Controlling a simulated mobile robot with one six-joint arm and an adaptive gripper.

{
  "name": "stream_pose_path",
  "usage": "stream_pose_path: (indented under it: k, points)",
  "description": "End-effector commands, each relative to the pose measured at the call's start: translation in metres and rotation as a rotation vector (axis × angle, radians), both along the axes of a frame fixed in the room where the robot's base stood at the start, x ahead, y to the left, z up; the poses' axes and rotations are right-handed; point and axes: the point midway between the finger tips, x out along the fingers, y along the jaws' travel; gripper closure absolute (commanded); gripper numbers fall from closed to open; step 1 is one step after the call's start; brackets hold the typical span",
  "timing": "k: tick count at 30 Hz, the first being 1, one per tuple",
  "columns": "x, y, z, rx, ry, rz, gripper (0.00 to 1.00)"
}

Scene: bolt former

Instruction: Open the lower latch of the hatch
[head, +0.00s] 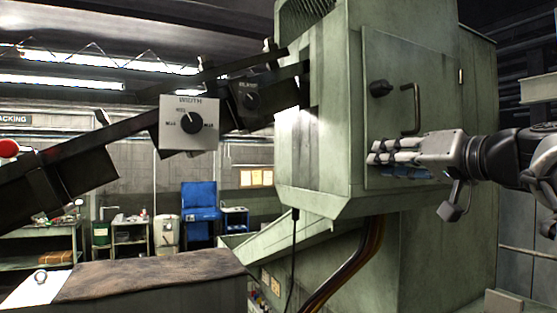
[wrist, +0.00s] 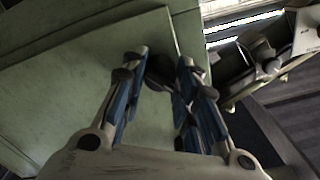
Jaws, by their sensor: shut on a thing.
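The hatch (head: 435,75) is a flat green door on the side of the green machine, and it looks closed. Its upper latch (head: 380,88) is a black knob near the left edge. My gripper (head: 374,153) is at the lower left of the hatch, reaching in from the right, and it hides the lower latch in the head view. In the wrist view, the lower latch (wrist: 160,72) shows as a dark knob between the fingertips of my gripper (wrist: 160,62). The fingers are closed on it, with the hatch surface (wrist: 90,90) just beyond.
A dark handle (head: 412,108) stands out from the hatch above my gripper. A control box marked WIDTH (head: 188,122) hangs on a dark slanted rail at the left. A brown cloth (head: 150,274) lies on a bench at the lower left.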

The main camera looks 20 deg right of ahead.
Motion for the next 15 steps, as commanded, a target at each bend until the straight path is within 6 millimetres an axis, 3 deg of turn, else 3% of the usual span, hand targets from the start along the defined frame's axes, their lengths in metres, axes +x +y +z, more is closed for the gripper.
stream_pose_path:
  k: [15]
  points:
    - [-0.0001, 0.0, 0.0021, 0.425, 0.034, -0.001, 1.0]
